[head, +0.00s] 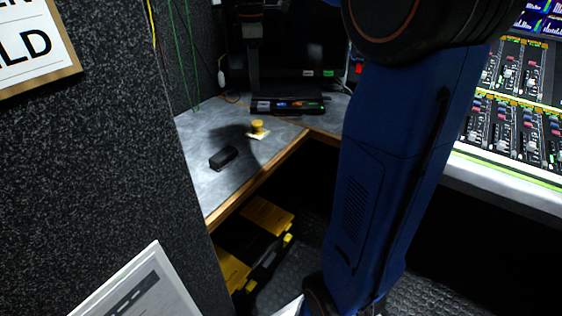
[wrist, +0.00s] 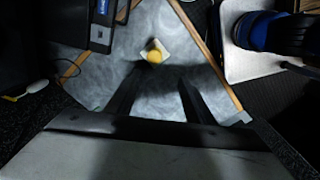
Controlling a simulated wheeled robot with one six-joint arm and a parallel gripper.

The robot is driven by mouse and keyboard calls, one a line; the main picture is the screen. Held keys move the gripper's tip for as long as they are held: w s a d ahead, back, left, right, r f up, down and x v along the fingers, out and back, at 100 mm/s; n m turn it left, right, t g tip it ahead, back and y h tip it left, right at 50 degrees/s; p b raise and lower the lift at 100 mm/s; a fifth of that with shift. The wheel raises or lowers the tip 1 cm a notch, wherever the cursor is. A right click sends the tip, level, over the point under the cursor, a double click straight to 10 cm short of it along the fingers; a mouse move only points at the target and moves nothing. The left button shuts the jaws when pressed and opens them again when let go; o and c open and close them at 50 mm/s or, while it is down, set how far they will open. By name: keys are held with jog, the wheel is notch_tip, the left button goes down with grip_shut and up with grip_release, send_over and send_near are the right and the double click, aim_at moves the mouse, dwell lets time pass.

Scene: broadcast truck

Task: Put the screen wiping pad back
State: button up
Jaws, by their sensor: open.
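A small white square pad with a yellow round knob (head: 258,128), which looks like the wiping pad, lies flat on the grey desk (head: 197,127) in the head view. It also shows in the wrist view (wrist: 146,52), just beyond the fingertips. My gripper (wrist: 158,78) is open and empty, its two dark fingers apart above the desk. The pad is clear of the fingers. In the head view a dark upright shape above the desk may be part of my gripper; I cannot tell for sure.
A black block (head: 223,158) lies on the desk nearer its front. A black device with coloured labels (head: 289,107) stands at the back. A mixing console (head: 512,125) is at the right. A black and yellow case (head: 268,214) is on the floor below. A speckled dark wall (head: 100,150) borders the left.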

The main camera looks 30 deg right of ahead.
jog(key=s+a+f+m+t, duration=0.1)
jog(key=s+f+m, duration=0.3)
jog(key=s, duration=0.5)
jog(key=s+a+f+m+t, duration=0.2)
jog(key=s+a+f+m, duration=0.2)
jog(key=s, duration=0.6)
jog(key=s+a+f+m+t, duration=0.1)
jog(key=s+a+f+m, duration=0.2)
jog(key=s+f+m, duration=0.2)
jog(key=s+f, duration=0.2)
jog(key=s, duration=0.2)
jog(key=shift+s+f+t, duration=0.3)
jog(key=shift+s+f, duration=0.05)
jog(key=shift+s, duration=0.05)
jog(key=shift+a, duration=0.1)
jog(key=shift+c, duration=0.3)
